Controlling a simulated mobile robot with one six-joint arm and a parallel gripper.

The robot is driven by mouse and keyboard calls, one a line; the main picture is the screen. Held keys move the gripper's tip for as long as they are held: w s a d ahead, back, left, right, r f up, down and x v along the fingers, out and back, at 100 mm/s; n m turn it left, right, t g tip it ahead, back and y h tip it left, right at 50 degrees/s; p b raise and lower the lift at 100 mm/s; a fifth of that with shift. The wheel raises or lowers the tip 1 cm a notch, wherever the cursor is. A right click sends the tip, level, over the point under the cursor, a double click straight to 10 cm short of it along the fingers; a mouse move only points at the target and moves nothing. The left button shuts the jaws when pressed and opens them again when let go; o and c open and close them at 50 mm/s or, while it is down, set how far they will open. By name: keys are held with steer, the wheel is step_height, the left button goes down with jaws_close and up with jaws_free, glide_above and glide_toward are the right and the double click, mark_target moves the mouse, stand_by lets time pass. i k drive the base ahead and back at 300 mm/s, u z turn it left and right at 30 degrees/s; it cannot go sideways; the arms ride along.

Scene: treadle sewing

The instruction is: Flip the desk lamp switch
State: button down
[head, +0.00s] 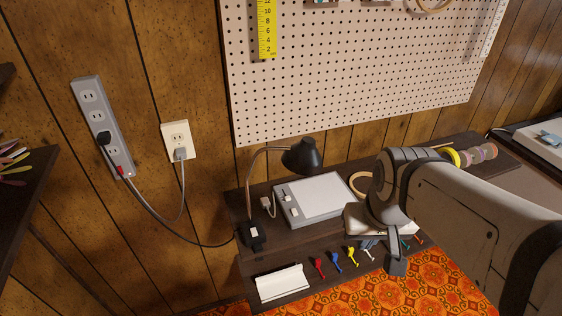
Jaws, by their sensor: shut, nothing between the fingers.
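The desk lamp has a black shade (303,157), a curved brass-coloured neck (249,180) and a small black base (251,240) at the left end of the dark desk (238,212). A small pale switch (253,231) shows on top of the base; which way it is set is too small to tell. My arm comes in from the right. My gripper (397,264) hangs at its end, to the right of the lamp and apart from it, near the desk's front edge. It is shut and empty; its fingertips are small and partly hidden by my arm.
A grey-white flat box (318,196) with small switches lies between lamp and arm. A power strip (103,125), wall outlet (180,141) and cords are at left. A pegboard (350,80) stands behind.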

mark_target(254, 231)
steer(key=z, duration=1.9)
steer(key=k, duration=0.9)
steer(key=u, duration=3)
